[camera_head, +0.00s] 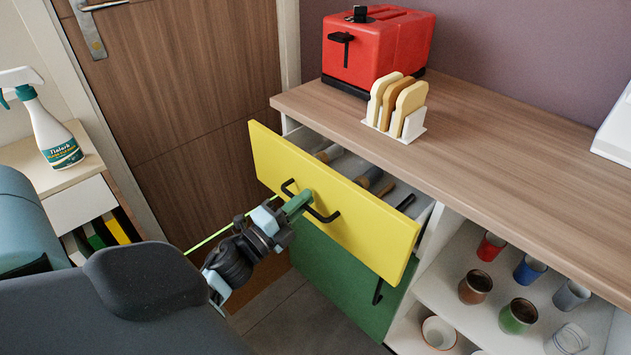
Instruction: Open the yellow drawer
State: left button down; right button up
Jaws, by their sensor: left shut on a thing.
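The yellow drawer (345,197) is under the wooden counter and stands pulled part-way out, so its inside shows. Several utensils with wooden and dark handles lie in it. Its black bar handle (325,216) is on the front. My left gripper (303,200) is at the yellow front, shut on the black handle near its middle. The fingers hide part of the handle. My right gripper is not in view.
A green drawer (345,280) with a black handle is below. A red toaster (385,50) and a toast rack (405,125) stand on the counter. Open shelves with several cups (475,287) are at right. A wooden door (180,100) is behind.

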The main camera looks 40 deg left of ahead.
pick_arm(q)
jog(key=r+v, duration=0.3)
jog(key=v, duration=1.2)
jog(key=shift+s, duration=0.6)
jog(key=shift+a, duration=0.15)
jog(key=c, duration=1.8)
grip_release()
jog(key=shift+c, duration=0.2)
jog(key=v, duration=0.7)
jog(key=shift+s, duration=0.4)
jog(key=shift+f, duration=0.15)
